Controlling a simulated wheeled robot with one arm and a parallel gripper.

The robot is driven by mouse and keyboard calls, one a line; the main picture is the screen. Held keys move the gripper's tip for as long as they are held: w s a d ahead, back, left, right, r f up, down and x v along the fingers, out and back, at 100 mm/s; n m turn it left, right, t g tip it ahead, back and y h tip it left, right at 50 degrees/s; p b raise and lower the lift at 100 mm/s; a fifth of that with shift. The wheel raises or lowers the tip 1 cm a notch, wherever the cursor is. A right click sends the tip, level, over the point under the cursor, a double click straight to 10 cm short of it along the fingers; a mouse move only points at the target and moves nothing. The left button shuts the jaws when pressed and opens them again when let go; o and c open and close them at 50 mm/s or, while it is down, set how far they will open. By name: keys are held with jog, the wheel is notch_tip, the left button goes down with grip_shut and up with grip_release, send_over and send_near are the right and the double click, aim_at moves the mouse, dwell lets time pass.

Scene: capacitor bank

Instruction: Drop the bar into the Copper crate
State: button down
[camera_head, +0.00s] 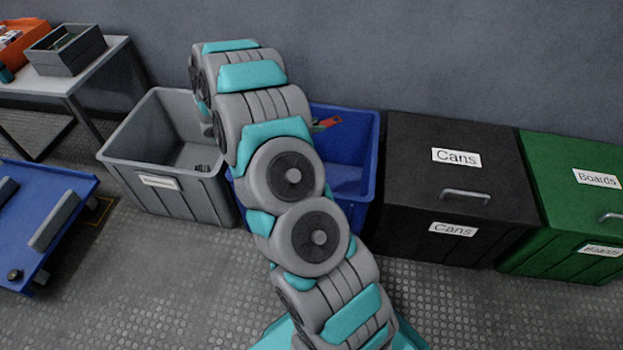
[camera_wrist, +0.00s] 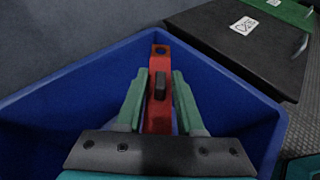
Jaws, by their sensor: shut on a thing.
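My gripper (camera_wrist: 159,90) shows in the wrist view with its two green fingers shut on a red bar (camera_wrist: 160,58). The bar has a hole near its far end and a small black block on its face. I hold it over the open blue crate (camera_wrist: 70,92), whose walls surround the view of the bar. In the head view the blue crate (camera_head: 366,150) stands behind my arm, and a red end of the bar (camera_head: 331,121) shows over it.
A grey open crate (camera_head: 135,140) stands left of the blue one. A closed black bin marked Cans (camera_head: 410,150) and a green bin marked Boards (camera_head: 560,155) stand to the right. A table (camera_head: 90,75) and a blue cart (camera_head: 70,178) are at the left.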

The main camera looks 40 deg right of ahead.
jog(key=shift+f+b, duration=1.5)
jog(key=shift+f, duration=1.45)
jog(key=shift+c, duration=2.2)
grip_release()
jog(key=v, duration=0.7)
jog(key=shift+a+r, duration=0.15)
jog(key=shift+a, duration=0.25)
